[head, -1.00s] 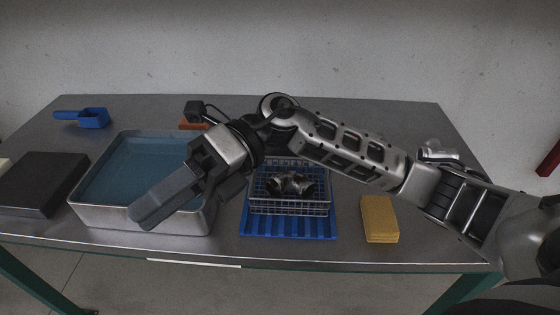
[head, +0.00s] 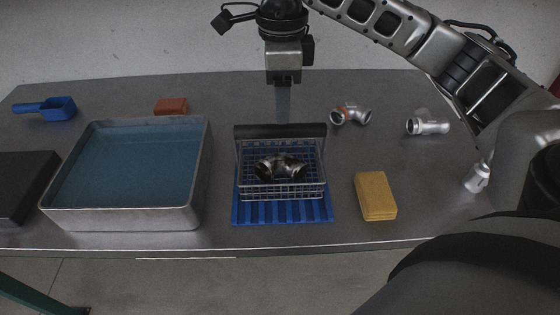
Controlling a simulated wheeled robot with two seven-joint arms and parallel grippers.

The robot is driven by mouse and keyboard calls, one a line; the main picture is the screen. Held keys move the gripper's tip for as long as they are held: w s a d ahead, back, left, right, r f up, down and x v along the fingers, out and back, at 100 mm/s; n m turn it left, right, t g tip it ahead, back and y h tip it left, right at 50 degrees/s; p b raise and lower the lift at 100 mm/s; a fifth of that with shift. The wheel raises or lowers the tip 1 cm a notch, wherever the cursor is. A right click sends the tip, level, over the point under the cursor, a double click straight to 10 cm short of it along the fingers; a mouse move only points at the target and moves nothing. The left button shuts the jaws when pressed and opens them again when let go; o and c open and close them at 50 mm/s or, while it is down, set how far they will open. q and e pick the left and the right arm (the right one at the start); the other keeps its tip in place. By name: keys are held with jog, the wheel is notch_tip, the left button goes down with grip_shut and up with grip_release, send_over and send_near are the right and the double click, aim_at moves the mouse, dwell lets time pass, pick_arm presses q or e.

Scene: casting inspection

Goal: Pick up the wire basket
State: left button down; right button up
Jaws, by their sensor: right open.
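The wire basket (head: 312,183) stands on a blue ribbed mat (head: 284,212) near the front middle of the table. Its dark handle bar (head: 262,131) is raised across the top, toward the back. A dark metal pipe elbow casting (head: 280,167) lies in the basket. My right gripper (head: 283,118) points down just above and behind the handle bar, in line with its middle. It is open and empty; its fingers overlap in this view, and the handle hides their tips. I cannot tell whether they touch the handle. My left gripper is not in view.
A metal tank of blue liquid (head: 201,185) stands left of the basket, and a yellow sponge (head: 375,195) lies to its right. Pipe fittings (head: 351,115) (head: 427,126) lie at the back right. A red block (head: 171,106), blue scoop (head: 58,108) and dark slab (head: 22,183) are further left.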

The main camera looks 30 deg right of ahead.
aim_at(280, 128)
jog(key=shift+w+d+f+p, duration=0.1)
jog(key=shift+f+p, duration=0.15)
jog(key=shift+f, duration=1.05)
jog(key=shift+w+a+f+p, duration=0.1)
jog(key=shift+f+p, duration=0.1)
jog(key=shift+f, duration=1.05)
jog(key=shift+w+d+f+p, duration=0.1)
jog(key=shift+f+p, duration=0.15)
jog(key=shift+f, duration=1.05)
jog(key=shift+r, duration=0.1)
grip_shut()
